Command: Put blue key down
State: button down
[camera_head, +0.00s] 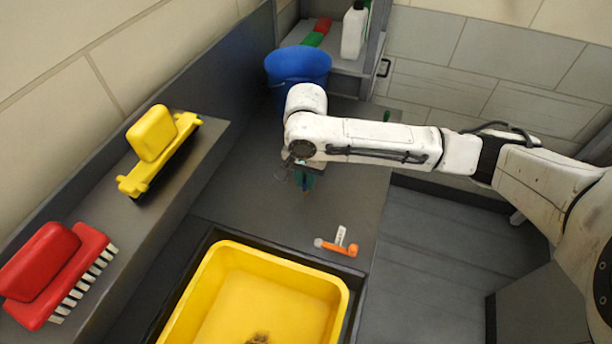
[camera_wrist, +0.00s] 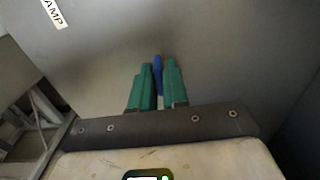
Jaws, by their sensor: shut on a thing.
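My gripper (camera_wrist: 158,82) shows in the wrist view with its two green fingers close together. A blue thing, taken to be the blue key (camera_wrist: 157,66), is held between the fingertips, with its upper part showing past them. In the head view my gripper (camera_head: 304,183) hangs pointing down over the grey counter, behind the yellow tub. The key is too small there to make out clearly. I cannot tell whether the key touches the counter.
A yellow tub (camera_head: 338,292) sits sunk in the counter in front. An orange and white item (camera_head: 338,244) lies beside it. A blue bucket (camera_head: 297,64) stands behind my arm. Yellow (camera_head: 135,184) and red (camera_head: 32,302) brushes lie on the left ledge. The counter (camera_head: 245,190) left of my gripper is clear.

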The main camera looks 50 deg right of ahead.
jog(key=shift+f, duration=0.1)
jog(key=c, duration=1.5)
grip_release()
jog(key=o, duration=0.4)
